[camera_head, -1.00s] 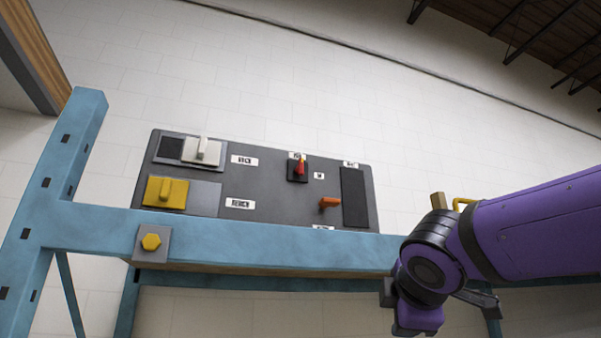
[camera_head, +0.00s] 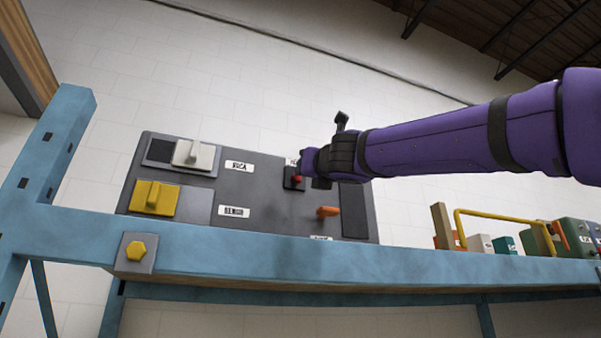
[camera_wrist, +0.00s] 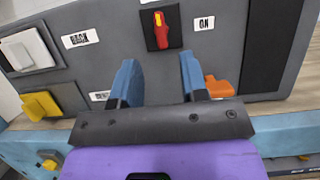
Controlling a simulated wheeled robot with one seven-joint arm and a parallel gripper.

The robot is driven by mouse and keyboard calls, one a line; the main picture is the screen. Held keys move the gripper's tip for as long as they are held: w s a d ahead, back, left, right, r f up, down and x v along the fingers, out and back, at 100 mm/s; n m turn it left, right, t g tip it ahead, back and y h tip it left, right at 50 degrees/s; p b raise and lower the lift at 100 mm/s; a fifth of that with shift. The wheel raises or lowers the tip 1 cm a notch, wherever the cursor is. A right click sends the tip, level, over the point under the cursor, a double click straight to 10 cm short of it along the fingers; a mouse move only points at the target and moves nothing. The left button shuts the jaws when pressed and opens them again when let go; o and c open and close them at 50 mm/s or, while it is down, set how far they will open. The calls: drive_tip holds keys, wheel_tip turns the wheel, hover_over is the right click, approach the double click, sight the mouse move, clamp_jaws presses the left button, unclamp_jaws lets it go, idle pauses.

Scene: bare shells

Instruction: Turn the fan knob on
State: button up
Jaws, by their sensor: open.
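A dark grey control panel (camera_head: 262,222) stands behind the blue beam. A red knob (camera_wrist: 161,30) with a yellow mark pointing up sits on a black square plate, with an "ON" label (camera_wrist: 204,23) to its right. An orange knob (camera_wrist: 219,87) is lower right, behind the right finger's tip area. I cannot read which knob is labelled as the fan's. My gripper (camera_wrist: 158,72) is open and empty, its two blue fingers pointing at the panel below the red knob. In the head view the arm's end covers part of the panel beside the red knob (camera_head: 297,179).
A white switch (camera_head: 195,154) and a yellow switch (camera_head: 154,198) are on the panel's left. A blue beam (camera_head: 300,260) crosses in front, with a yellow bolt (camera_head: 136,251). Several boxes and a yellow handle (camera_head: 500,213) stand at the right.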

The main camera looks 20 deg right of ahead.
drive_tip(key=x, duration=0.7)
drive_tip(key=shift+w+r, duration=0.2)
drive_tip(key=shift+w, duration=0.1)
clamp_jaws()
drive_tip(key=shift+m, duration=0.5)
drive_tip(key=shift+a+m+g+h, duration=0.1)
drive_tip(key=shift+m+g+h, duration=0.95)
drive_tip(key=shift+m, duration=2.5)
drive_tip(key=shift+d+m+g+h, duration=0.1)
drive_tip(key=shift+m+g+h, duration=1)
drive_tip(key=shift+m, duration=2.5)
drive_tip(key=shift+a+m+g+h, duration=0.1)
drive_tip(key=shift+m+g+h, duration=0.95)
drive_tip(key=shift+m, duration=2.5)
drive_tip(key=shift+h, duration=0.3)
